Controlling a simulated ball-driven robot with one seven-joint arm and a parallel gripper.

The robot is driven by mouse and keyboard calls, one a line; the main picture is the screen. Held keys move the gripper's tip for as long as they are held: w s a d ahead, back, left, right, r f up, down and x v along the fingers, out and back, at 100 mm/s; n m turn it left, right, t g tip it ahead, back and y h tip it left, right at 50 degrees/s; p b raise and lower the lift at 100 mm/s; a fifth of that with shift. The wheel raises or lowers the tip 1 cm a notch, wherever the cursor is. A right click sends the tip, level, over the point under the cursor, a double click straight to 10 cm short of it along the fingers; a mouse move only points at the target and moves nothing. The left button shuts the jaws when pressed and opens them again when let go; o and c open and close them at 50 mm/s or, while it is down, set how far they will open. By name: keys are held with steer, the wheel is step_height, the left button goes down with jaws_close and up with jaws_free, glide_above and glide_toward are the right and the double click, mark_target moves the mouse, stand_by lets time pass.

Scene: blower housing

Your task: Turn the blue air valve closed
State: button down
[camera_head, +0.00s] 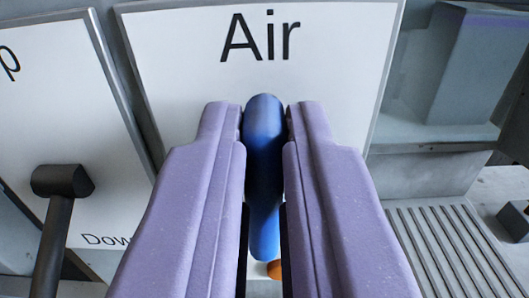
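The blue air valve handle (264,150) stands in front of a white panel (340,50) marked "Air". My gripper (264,125) has its two purple fingers on either side of the handle, closed in against its left and right sides. The handle's rounded top shows between the fingertips and its lower part runs down between the fingers. The mount of the valve is hidden behind my fingers. A small orange part (274,269) shows just below the handle.
A black lever (60,190) stands at the left before another white panel (40,120), with "Dow" readable at its bottom. Grey metal housing (480,60) and a ribbed plate (445,245) lie at the right. A dark block (515,220) sits at the right edge.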

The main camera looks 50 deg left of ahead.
steer(key=shift+d+m, duration=0.1)
steer(key=shift+m, duration=0.4)
steer(key=shift+w+d+f+m+p, duration=0.3)
steer(key=shift+m+p, duration=0.3)
steer(key=shift+m, duration=2.15)
steer(key=shift+w+d+f+m+p, duration=0.15)
steer(key=shift+f+m+p, duration=0.4)
steer(key=shift+m, duration=2.25)
steer(key=shift+w+d+f+m+p, duration=0.25)
steer(key=shift+m+p, duration=0.45)
steer(key=shift+m, duration=2.05)
steer(key=shift+a, duration=0.15)
steer(key=c, duration=1.1)
jaws_free()
steer(key=shift+c, duration=0.2)
